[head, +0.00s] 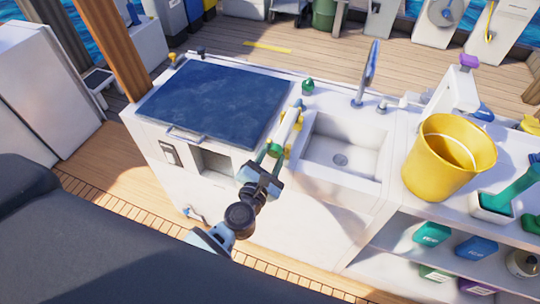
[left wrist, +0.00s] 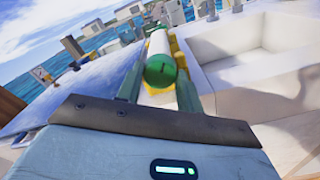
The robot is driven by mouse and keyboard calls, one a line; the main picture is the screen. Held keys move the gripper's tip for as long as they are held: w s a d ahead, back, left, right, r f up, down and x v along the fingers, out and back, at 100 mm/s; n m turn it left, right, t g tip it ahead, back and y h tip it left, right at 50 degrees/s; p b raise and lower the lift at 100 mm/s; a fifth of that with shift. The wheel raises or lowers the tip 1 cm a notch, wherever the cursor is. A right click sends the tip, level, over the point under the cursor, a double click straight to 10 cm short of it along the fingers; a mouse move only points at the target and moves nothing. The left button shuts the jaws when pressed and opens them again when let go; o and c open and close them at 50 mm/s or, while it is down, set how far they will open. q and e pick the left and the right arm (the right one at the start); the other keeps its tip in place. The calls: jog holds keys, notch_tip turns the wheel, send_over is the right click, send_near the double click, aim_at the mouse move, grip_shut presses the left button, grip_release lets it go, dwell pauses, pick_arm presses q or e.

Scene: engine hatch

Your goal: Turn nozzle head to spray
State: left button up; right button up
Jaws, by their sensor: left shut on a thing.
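A white nozzle (head: 286,129) with a green end and yellow parts beside it lies between the dark blue hatch lid and the sink. In the left wrist view, the round green end of the nozzle (left wrist: 161,70) faces me, with a dark mark on it. I take this green end as the nozzle head. My left gripper (head: 272,152) is at the near end of the nozzle, its two green fingers on either side of it, shut on it. The fingers (left wrist: 160,84) partly hide its sides. My right gripper is in neither view. I see no spray.
The blue hatch lid (head: 212,101) lies left of the nozzle, the white sink (head: 340,158) right of it. A faucet (head: 366,75) and small green bottle (head: 308,87) stand behind. A yellow bucket (head: 449,160) stands farther right, above shelves with boxes.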

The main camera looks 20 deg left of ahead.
pick_arm(q)
jog(key=m+p, duration=0.1)
jog(key=m, duration=0.2)
jog(key=shift+r+m, duration=0.15)
jog(key=shift+m, duration=0.25)
jog(key=m+p, duration=0.1)
jog(key=m, duration=0.2)
jog(key=m+p, duration=0.1)
jog(key=m, duration=0.2)
jog(key=shift+m, duration=0.6)
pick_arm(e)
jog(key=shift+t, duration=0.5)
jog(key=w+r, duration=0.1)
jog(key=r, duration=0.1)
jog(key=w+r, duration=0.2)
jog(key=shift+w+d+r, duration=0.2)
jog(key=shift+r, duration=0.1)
pick_arm(q)
jog(key=o, duration=1)
jog(key=shift+s, duration=0.15)
